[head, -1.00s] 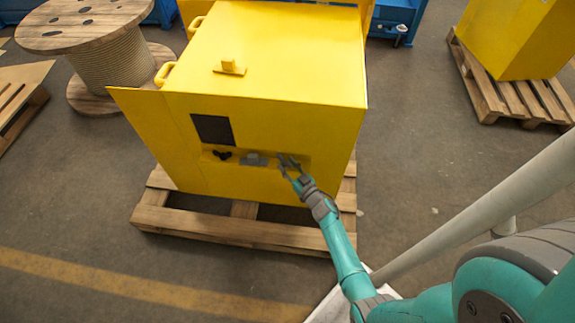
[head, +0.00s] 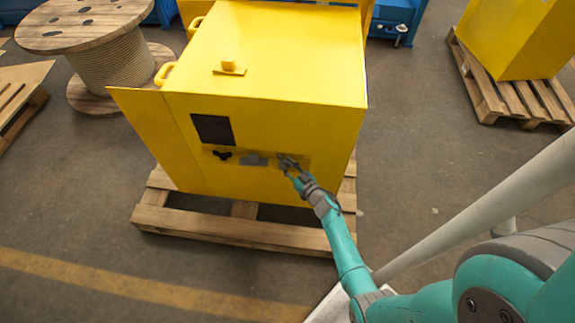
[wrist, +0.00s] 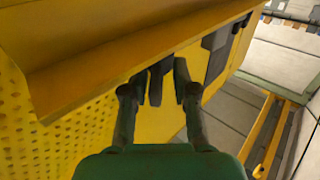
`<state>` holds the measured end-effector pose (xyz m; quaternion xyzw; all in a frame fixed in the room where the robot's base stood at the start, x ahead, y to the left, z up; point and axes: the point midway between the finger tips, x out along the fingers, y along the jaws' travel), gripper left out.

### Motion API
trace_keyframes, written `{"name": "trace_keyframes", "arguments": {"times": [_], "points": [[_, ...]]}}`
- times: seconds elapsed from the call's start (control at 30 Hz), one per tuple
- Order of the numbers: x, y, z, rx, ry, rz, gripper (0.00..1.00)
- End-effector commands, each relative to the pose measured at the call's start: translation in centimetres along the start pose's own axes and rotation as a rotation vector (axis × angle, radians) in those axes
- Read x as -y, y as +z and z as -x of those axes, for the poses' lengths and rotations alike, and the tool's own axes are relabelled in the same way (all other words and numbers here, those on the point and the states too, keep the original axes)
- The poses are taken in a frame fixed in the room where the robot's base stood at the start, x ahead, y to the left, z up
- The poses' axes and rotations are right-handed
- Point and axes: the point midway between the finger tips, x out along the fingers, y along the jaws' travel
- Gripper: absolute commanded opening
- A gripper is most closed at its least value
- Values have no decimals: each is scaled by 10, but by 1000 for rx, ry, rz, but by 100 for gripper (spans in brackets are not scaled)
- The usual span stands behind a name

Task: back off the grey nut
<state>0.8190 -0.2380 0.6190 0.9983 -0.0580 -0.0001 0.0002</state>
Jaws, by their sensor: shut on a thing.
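My gripper (head: 287,164) is at the front face of the yellow machine housing (head: 270,120), right of a grey block (head: 253,159). In the wrist view my gripper (wrist: 158,92) has its two fingers closed about a dark grey part (wrist: 156,82), which I take to be the grey nut. The fingers and the shadow under the ledge hide much of its shape. In the head view the nut is covered by the fingers.
A black three-lobed knob (head: 222,155) sits left of the grey block, below a dark panel (head: 212,129). A yellow ledge (wrist: 120,50) overhangs the fingers in the wrist view. The housing stands on a wooden pallet (head: 230,228). The floor in front is clear.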

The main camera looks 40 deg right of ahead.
Motion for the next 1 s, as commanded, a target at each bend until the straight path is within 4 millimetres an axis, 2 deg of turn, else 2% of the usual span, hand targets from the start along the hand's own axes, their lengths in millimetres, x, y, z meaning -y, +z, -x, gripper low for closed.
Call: {"name": "trace_keyframes", "arguments": {"times": [0.27, 0.7, 1.0], "points": [[-6, 0, 0, 1, -142, 0, 0], [-12, 0, -3, 1, -472, 0, 0], [-13, 0, -4, 2, -600, -2, 0]]}}
